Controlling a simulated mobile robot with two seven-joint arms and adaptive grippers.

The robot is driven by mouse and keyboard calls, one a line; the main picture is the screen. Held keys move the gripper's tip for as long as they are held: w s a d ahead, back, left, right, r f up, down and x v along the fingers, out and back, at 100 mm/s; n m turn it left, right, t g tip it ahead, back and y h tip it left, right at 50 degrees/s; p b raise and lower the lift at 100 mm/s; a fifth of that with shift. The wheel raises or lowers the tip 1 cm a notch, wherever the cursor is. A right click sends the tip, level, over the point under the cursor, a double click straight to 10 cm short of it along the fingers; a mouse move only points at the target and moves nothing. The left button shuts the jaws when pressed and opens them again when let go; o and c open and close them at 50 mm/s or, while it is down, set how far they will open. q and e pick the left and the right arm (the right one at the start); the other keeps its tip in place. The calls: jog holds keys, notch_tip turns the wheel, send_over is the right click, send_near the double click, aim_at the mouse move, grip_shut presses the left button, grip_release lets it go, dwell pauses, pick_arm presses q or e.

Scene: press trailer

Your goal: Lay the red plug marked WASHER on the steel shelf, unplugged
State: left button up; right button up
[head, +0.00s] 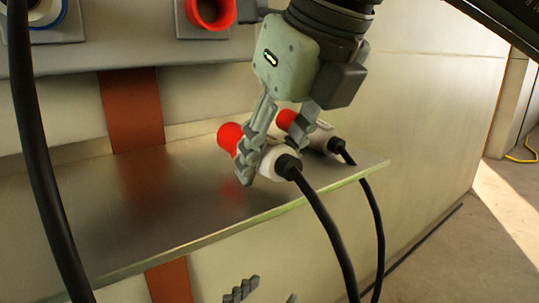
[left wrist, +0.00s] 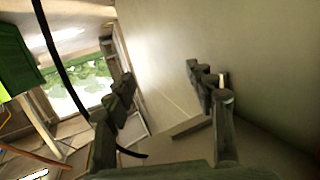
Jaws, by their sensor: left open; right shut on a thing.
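Two red-and-white plugs with black cables are at the right end of the steel shelf (head: 185,205). The nearer plug (head: 229,138) is between the fingers of my right gripper (head: 272,160), which is shut on it. It is low over the shelf or touching it; I cannot tell which. The farther plug (head: 287,118) is just behind, partly hidden by a finger. I cannot read a WASHER mark on either. My left gripper (head: 265,294) is below the shelf's front edge, open and empty; its spread fingers also show in the left wrist view (left wrist: 160,85).
An empty-looking red socket (head: 211,12) and a blue-ringed socket (head: 46,12) are on the wall above. A thick black cable (head: 32,150) hangs at the left, in front of the shelf. The shelf's left and middle are bare. Both plug cables drop over the front edge.

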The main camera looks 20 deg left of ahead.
jog(key=shift+f+b, duration=0.3)
jog(key=shift+f, duration=0.05)
pick_arm(q)
jog(key=shift+s+d+r+t+h, duration=0.1)
jog(key=shift+d+r+t+h, duration=0.25)
jog(key=shift+r, duration=0.5)
jog(key=shift+w+d+r+t+h, duration=0.1)
jog(key=shift+d+r+t+h, duration=0.1)
jog(key=shift+d+r+t, duration=0.45)
jog(key=shift+s+d+r+t+h, duration=0.15)
jog(key=shift+r+t+h, duration=0.1)
jog(key=shift+r, duration=0.75)
pick_arm(e)
jog(key=shift+f, duration=0.15)
jog(key=o, duration=1.4)
